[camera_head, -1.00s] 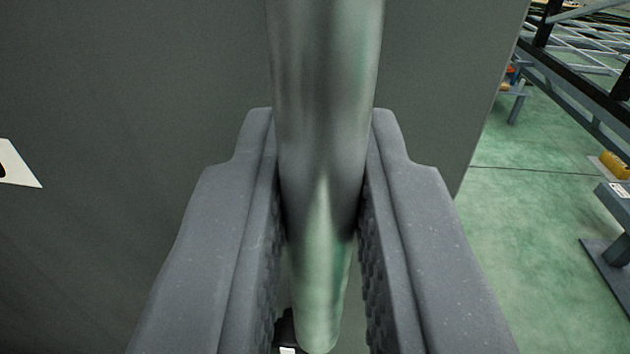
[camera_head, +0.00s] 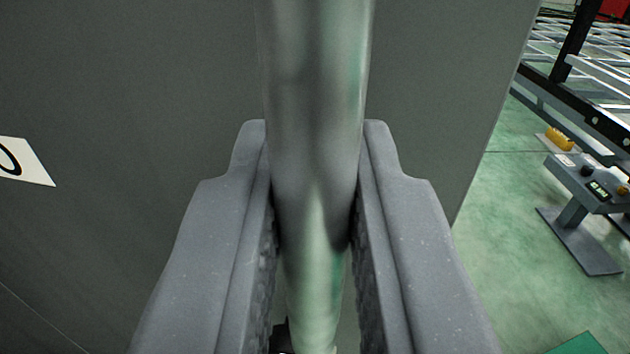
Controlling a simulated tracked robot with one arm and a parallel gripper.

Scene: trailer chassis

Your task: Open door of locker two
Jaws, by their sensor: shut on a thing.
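A grey locker door (camera_head: 440,90) fills most of the view behind my gripper. An upright shiny metal handle bar (camera_head: 315,80) stands in front of it. My gripper (camera_head: 315,190) is shut on the handle bar, one finger on each side. A white label (camera_head: 25,162) with part of a black character is on the grey surface at the left edge. The character is cut off, so I cannot read which locker this is. The door's right edge slants down at the right.
Green floor (camera_head: 500,240) is open beyond the door's right edge. A grey pedestal with a control box (camera_head: 590,185) stands there, with a yellow item (camera_head: 558,139) on the floor behind it. A dark frame with metal grating (camera_head: 575,60) is at the upper right.

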